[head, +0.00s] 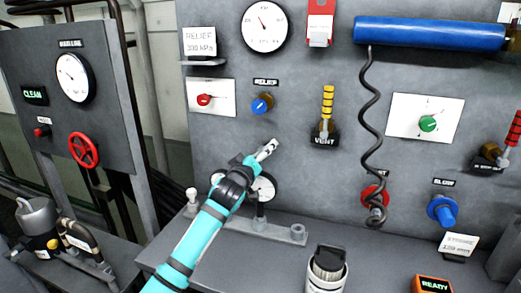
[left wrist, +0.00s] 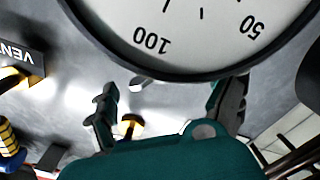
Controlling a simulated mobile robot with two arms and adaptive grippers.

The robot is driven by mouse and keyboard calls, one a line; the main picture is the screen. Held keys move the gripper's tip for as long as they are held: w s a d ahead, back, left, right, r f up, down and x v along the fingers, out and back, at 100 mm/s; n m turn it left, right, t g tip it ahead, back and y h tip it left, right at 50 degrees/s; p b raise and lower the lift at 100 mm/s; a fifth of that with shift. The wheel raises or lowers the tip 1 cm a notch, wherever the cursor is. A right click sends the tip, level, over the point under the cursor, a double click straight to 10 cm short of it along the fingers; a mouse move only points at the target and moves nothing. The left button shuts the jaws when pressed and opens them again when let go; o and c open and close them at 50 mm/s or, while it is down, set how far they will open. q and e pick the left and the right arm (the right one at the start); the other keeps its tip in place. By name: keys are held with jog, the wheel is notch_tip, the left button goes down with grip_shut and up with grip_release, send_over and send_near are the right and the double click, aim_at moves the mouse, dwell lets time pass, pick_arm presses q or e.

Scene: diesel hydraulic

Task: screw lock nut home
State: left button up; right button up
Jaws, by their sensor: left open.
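My left gripper (head: 267,150) is in front of the grey panel, below the blue RELIEF knob (head: 261,105), and touches nothing that I can make out. In the left wrist view its two fingers (left wrist: 170,108) stand apart with nothing between their tips. A brass collar (head: 269,99) shows behind the blue knob; I cannot tell whether it is the lock nut. A small brass-coloured part (left wrist: 130,122) shows beyond the fingers in the left wrist view; I cannot tell what it is. My right gripper is not in view.
A dial gauge (head: 264,187) stands behind my left wrist and fills the top of the left wrist view (left wrist: 200,35). The yellow-banded VENT lever (head: 326,102) is to the right. A coiled black hose (head: 372,120) hangs farther right. A white canister (head: 327,272) stands on the ledge.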

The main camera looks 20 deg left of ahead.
pick_arm(q)
jog(key=shift+w, duration=0.9)
